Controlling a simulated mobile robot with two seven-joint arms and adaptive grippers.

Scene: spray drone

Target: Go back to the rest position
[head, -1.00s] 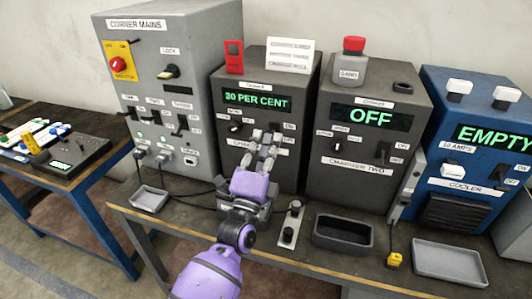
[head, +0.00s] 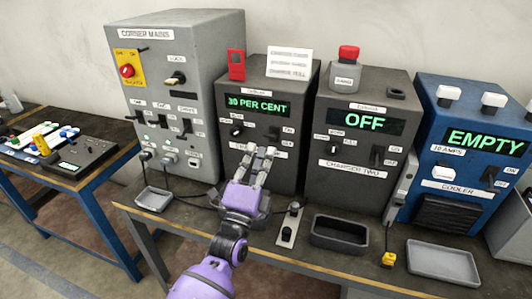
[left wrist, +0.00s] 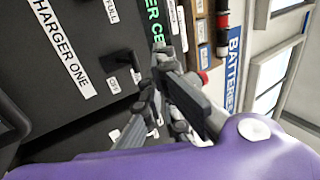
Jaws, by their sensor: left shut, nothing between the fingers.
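My left gripper (head: 262,151), on a purple arm, is in front of the lower face of charger one (head: 287,160), a dark box whose green display (head: 258,105) reads 30 PER CENT. It is shut and empty, fingers pointing at the box, and covers part of the box's label. In the left wrist view the fingers (left wrist: 163,65) lie beside a black switch (left wrist: 122,62) and the CHARGER ONE label (left wrist: 62,48). I cannot tell whether they touch the panel. My right gripper is in neither view.
Charger two (head: 372,184) reads OFF and the blue cooler unit (head: 486,141) reads EMPTY. The grey corner mains cabinet (head: 215,60) stands left. On the bench lie a dark tray (head: 340,246), a small switch plate (head: 288,230) and a grey tray (head: 443,262). A side table (head: 90,180) is left.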

